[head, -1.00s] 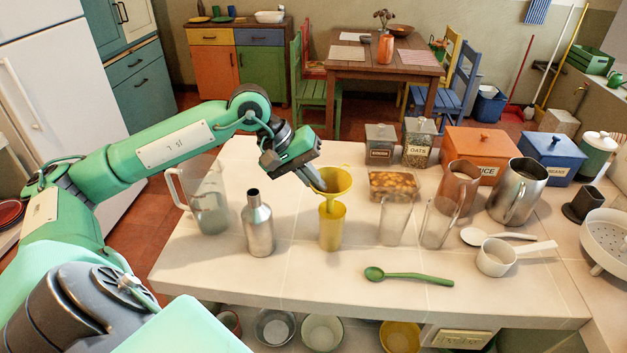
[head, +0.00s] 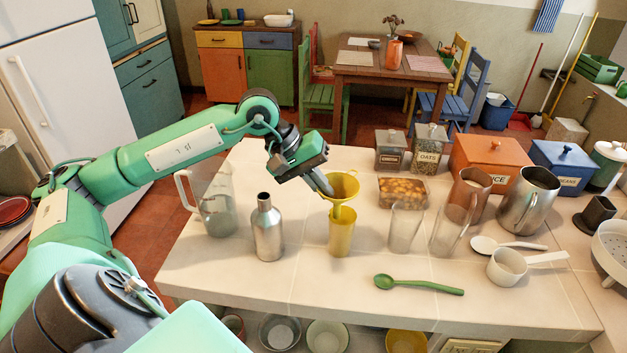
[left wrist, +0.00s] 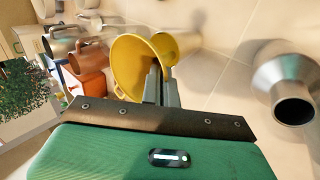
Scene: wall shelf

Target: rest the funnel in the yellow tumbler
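The yellow tumbler (head: 341,238) stands upright on the white counter. The yellow funnel (head: 343,185) is right above it, wide mouth up, with its spout at the tumbler's mouth; whether the spout is inside or just over the rim is hard to tell. My left gripper (head: 327,190) is at the funnel's left side, its fingers closed on the wall. In the left wrist view the funnel (left wrist: 132,66) sits at the fingertips (left wrist: 157,72), with the tumbler (left wrist: 178,44) partly showing beyond it. My right gripper is not in view.
A steel bottle (head: 267,230) and a clear pitcher (head: 214,205) stand left of the tumbler. A clear glass (head: 405,230) stands close on the right. A green spoon (head: 420,285) lies in front. Canisters and a steel pitcher (head: 526,200) are at the back right.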

